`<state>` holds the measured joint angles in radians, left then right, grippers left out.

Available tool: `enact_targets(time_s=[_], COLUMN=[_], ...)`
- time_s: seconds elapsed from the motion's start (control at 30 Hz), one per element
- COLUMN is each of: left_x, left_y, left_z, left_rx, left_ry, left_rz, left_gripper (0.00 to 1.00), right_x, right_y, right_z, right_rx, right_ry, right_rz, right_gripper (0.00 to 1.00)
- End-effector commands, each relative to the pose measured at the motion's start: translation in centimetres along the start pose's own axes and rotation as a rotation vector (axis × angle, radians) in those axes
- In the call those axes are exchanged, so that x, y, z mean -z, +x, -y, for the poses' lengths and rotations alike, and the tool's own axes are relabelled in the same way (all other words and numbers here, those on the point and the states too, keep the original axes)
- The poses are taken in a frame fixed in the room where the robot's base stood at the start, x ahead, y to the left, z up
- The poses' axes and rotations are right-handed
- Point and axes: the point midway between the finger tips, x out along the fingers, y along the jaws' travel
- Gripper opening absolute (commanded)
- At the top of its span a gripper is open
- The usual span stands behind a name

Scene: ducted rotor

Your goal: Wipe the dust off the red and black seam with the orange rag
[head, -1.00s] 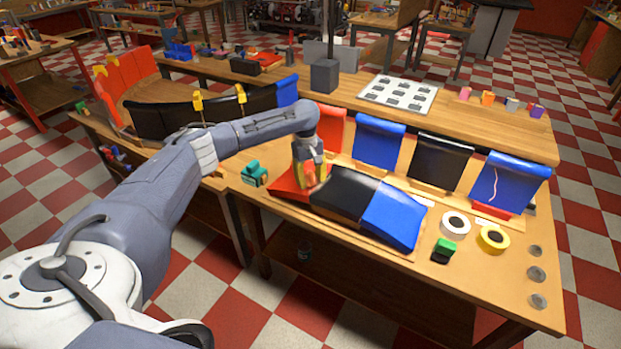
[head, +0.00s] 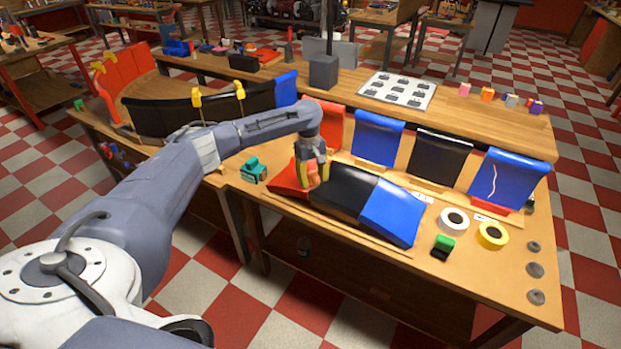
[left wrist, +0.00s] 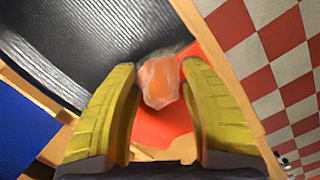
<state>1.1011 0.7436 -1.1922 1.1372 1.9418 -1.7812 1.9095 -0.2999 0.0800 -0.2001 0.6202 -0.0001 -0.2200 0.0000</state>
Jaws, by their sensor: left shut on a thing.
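The red panel (head: 285,179), black panel (head: 343,190) and blue panel (head: 394,211) lie joined in a row on the front bench. My left gripper (head: 313,180) points down over the seam between the red and black panels. It is shut on the orange rag (head: 313,173), which also shows between the yellow fingers in the left wrist view (left wrist: 160,82). The rag lies over the edge where black meets red and appears to touch it. The gripper and rag hide part of the seam, and I cannot make out dust. My right gripper is not in view.
A teal tool (head: 253,170) stands left of the red panel. White tape (head: 453,220), yellow tape (head: 492,235) and a green-topped block (head: 443,246) lie to the right. Upright coloured panels, including a cracked blue one (head: 503,178), stand behind.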

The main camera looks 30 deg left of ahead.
Motion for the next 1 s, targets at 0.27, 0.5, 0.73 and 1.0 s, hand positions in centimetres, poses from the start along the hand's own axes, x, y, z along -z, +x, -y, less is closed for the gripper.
enact_targets(time_s=[0.27, 0.5, 0.73, 1.0], left_x=[-1.8, -2.2, -1.5, -1.1], left_y=[-0.1, -0.1, 0.1, 0.2], left_z=[-1.2, -1.9, -2.9, -3.1], left_rx=[0.000, 0.000, 0.000, 0.000], left_ry=[0.001, 0.000, -0.001, 0.000], left_rz=[-0.001, 0.000, 0.000, 0.000], left_gripper=[0.17, 0.17, 0.17, 0.17], right_x=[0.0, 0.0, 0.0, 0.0], right_y=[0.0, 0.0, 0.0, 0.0], right_z=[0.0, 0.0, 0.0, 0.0], right_rx=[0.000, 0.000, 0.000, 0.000], right_ry=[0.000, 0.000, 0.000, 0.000], right_rz=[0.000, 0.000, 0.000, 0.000], right_gripper=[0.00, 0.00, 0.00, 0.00])
